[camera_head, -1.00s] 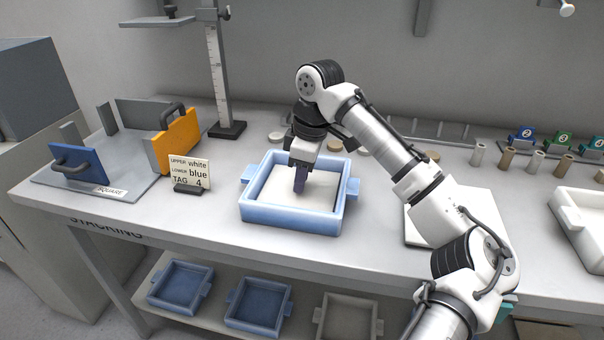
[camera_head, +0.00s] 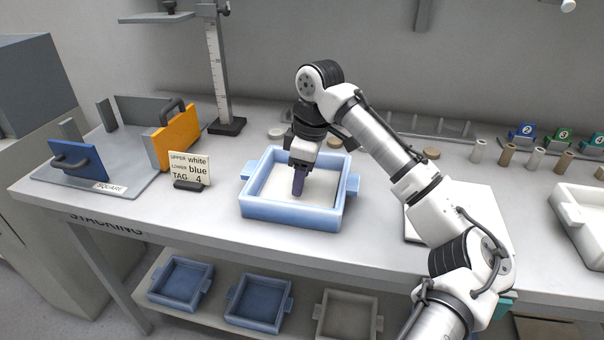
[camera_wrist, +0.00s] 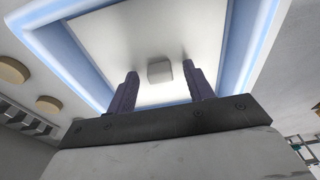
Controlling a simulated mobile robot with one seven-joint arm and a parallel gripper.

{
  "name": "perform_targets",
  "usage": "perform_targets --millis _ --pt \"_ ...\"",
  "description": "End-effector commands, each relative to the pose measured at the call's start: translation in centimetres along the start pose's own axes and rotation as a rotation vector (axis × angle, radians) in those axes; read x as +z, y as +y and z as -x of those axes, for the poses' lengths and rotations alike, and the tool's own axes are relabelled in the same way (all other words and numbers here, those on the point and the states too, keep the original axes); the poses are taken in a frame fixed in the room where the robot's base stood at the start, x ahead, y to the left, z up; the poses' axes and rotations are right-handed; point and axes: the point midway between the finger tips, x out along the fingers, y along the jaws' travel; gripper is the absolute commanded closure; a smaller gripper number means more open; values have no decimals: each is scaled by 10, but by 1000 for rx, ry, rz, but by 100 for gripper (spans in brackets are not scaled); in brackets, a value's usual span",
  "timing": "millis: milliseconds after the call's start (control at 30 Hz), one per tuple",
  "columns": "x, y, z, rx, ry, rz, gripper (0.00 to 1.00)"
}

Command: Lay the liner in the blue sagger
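The blue sagger (camera_head: 290,216) is a light blue square tray with side lugs, standing on the bench. The white liner (camera_head: 318,190) lies inside it, within the walls; it also shows in the wrist view (camera_wrist: 110,45). A small grey knob (camera_wrist: 160,71) stands at the liner's middle. My gripper (camera_head: 298,192) points down into the sagger over the liner. In the wrist view its two dark purple fingers (camera_wrist: 162,82) are apart, one on each side of the knob, with a gap to it on both sides. I cannot tell whether the fingertips touch the liner.
A sign (camera_head: 189,170) reads upper white, lower blue, tag 4. A square fixture with blue and orange handled plates (camera_head: 176,138) stands left. A white tray (camera_head: 588,235) is at the right. Spare saggers (camera_head: 259,303) sit on the lower shelf. Bench in front of the sagger is clear.

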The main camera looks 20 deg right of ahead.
Motion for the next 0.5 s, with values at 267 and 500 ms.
perform_targets --millis 267,500 --pt "0 0 8 1 -1 0 48" --pt "-1 0 55 3 1 0 48"
